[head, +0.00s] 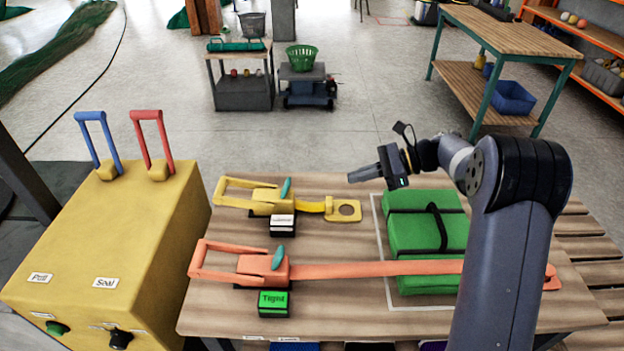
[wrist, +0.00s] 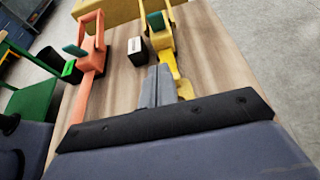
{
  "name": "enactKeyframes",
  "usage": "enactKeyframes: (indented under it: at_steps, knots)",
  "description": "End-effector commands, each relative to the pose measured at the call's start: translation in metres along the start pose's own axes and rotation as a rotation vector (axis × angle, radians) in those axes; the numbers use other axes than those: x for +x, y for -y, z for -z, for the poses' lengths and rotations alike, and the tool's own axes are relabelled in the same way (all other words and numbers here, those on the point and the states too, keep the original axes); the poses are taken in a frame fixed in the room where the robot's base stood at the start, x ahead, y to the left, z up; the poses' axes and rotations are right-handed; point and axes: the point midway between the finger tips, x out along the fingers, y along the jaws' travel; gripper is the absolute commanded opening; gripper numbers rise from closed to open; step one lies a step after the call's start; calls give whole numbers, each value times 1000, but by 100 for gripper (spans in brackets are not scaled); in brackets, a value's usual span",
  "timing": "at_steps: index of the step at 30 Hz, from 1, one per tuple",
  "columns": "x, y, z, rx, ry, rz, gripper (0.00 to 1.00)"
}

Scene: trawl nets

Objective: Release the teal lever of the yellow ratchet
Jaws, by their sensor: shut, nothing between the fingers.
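The yellow ratchet (head: 265,203) lies on the wooden table with its loop handle to the left and a short yellow strap (head: 312,207) ending in a holed plate. Its teal lever (head: 286,188) stands tilted up on the ratchet body. In the wrist view the yellow ratchet (wrist: 161,39) is beyond the fingertips, with the teal lever (wrist: 155,21) on it. My gripper (head: 352,178) is shut and empty, held above the table to the right of the ratchet, apart from it. The shut fingers (wrist: 158,72) partly cover the yellow strap in the wrist view.
An orange ratchet (head: 262,268) with its own teal lever (head: 278,257) lies nearer, its strap crossing a green bundle (head: 424,221). A white-labelled block (head: 282,226) and a green-labelled block (head: 273,303) sit by the ratchets. A yellow control box (head: 110,235) stands left.

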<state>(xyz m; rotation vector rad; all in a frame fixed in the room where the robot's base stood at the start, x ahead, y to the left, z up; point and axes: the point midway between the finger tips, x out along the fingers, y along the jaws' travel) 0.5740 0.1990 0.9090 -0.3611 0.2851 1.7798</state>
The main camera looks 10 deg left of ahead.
Motion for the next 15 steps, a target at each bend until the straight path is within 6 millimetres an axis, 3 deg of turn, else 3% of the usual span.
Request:
enactKeyframes:
  at_steps: [10,15]
  knots:
    - [1,0,0,1,0,0,0]
    - [17,0,0,1,0,-3,0]
